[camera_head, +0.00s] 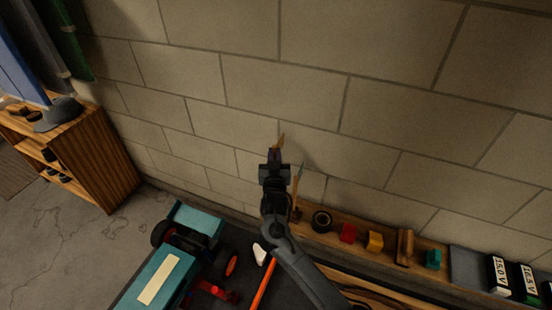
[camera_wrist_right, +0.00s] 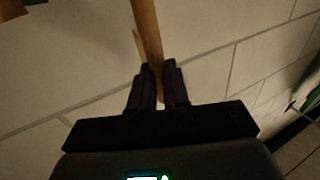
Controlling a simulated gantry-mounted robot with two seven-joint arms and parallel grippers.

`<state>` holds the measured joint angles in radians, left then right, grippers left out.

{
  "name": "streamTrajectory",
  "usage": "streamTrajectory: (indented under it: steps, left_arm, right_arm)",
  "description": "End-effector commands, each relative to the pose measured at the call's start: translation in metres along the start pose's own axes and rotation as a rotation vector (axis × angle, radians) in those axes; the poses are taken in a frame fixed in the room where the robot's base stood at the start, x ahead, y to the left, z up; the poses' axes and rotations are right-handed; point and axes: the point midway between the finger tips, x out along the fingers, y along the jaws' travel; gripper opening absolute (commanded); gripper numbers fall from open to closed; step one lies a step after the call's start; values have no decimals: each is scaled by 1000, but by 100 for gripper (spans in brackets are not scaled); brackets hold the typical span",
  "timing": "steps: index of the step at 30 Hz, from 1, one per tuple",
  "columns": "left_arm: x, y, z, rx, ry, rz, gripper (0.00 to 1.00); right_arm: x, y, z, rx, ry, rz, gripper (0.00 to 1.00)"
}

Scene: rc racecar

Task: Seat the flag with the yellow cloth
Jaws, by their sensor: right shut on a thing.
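My right gripper (camera_head: 276,155) is raised in front of the block wall, above the back ledge. In the wrist view the fingers (camera_wrist_right: 160,70) are shut on a thin wooden pole (camera_wrist_right: 147,32), which passes between them and runs up out of the picture. In the head view a small orange-brown piece (camera_head: 281,141) shows just beyond the fingertips. No yellow cloth can be made out clearly in either view. A teal car (camera_head: 190,217) with a red part and dark wheels sits at the lower left, partly cut off by the frame. My left gripper is not in view.
A wooden ledge (camera_head: 330,228) along the wall holds a black wheel (camera_head: 321,220), red (camera_head: 347,233) and yellow (camera_head: 374,241) blocks and a thin upright stick (camera_head: 297,186). Battery packs (camera_head: 500,275) stand at right. A wooden shelf (camera_head: 95,160) stands at left.

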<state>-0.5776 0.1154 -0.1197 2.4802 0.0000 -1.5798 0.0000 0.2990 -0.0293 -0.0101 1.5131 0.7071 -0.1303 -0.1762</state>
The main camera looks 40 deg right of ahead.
Motion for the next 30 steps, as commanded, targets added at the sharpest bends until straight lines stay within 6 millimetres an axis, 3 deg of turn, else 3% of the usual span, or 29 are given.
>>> streamTrajectory:
  steps: [23,30]
  left_arm:
    - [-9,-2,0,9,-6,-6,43]
    - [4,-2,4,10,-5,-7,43]
  right_arm:
    - [1,-1,-5,1,0,2,0]
    - [0,-1,17,0,-1,1,0]
